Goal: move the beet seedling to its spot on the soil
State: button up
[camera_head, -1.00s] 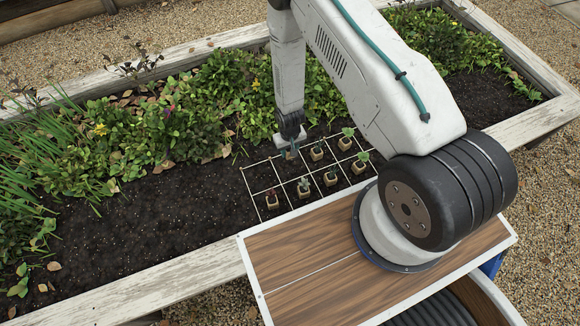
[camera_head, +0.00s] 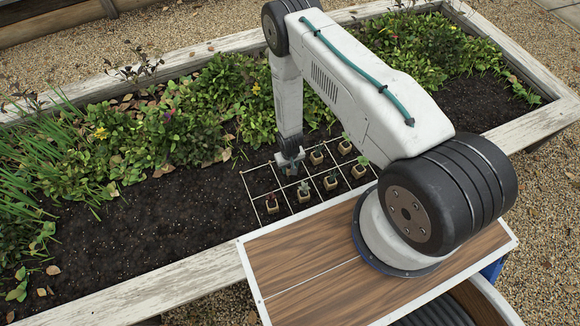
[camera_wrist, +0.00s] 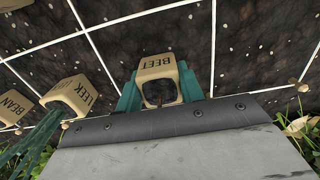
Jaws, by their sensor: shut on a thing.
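The beet seedling is in a small tan pot marked BEET (camera_wrist: 158,66), with a dark opening and a small reddish shoot. In the wrist view the pot sits between the teal fingers of my gripper (camera_wrist: 160,88), which is shut on it. In the head view my gripper (camera_head: 291,166) is low over the left part of a white string grid (camera_head: 248,190) on the dark soil. The beet pot is mostly hidden there by the gripper. I cannot tell whether its base touches the soil.
Pots marked LEEK (camera_wrist: 72,96) and BEAN (camera_wrist: 10,106) stand close to the left in the wrist view. Several potted seedlings (camera_head: 304,192) occupy other grid cells. Leafy plants (camera_head: 200,115) grow behind. Bare soil (camera_head: 150,230) lies left of the grid.

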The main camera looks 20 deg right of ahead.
jog(key=shift+f, duration=0.1)
jog(key=o, duration=1)
